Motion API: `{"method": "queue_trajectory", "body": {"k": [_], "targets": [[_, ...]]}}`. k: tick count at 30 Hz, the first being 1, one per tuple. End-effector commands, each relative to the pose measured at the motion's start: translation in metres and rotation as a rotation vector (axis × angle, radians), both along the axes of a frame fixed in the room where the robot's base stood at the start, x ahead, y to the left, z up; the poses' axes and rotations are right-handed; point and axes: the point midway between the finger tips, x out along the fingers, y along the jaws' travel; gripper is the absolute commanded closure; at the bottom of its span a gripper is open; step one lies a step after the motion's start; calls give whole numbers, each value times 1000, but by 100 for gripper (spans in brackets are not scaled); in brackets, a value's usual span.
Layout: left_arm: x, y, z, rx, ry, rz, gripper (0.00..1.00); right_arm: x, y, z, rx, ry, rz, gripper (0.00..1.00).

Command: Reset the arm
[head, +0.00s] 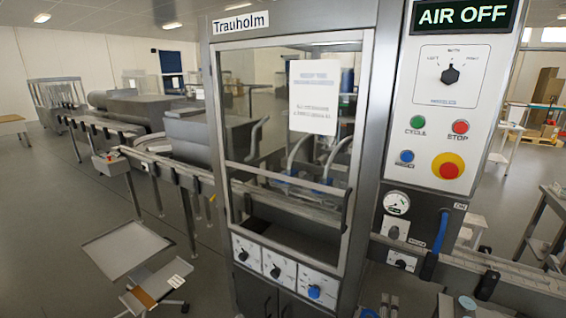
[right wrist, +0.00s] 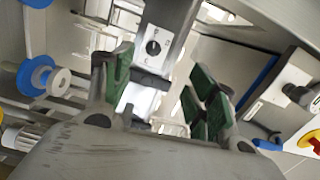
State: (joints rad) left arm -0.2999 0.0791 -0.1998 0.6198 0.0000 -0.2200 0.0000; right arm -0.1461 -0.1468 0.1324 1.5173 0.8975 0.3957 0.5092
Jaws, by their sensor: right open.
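My right gripper (right wrist: 164,68) is open in the right wrist view, with green pads on both fingers. Nothing is held between the fingers. Beyond them is a white plate with a black knob (right wrist: 153,47), apart from the pads. In the head view, only parts low at the bottom edge may belong to my right arm, and I cannot make out its fingers there. My left gripper is in neither view.
A Trauholm machine with a glass door (head: 280,120) fills the middle. Its control panel (head: 447,130) shows "AIR OFF" (head: 462,15) and a red emergency button (head: 448,166). A blue handle (head: 440,230) juts out below.

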Motion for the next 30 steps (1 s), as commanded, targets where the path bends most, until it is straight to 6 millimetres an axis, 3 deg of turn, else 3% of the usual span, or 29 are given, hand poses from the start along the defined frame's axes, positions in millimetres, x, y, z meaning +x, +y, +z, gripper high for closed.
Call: {"method": "queue_trajectory", "body": {"k": [8, 17, 30], "targets": [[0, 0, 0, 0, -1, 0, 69, 4, 19, 10, -73, 44, 111, 42], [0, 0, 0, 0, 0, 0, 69, 4, 61, 24, -233, 152, 339, 42], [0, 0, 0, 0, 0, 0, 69, -29, 125, 28, -524, 373, 685, 42]]}}
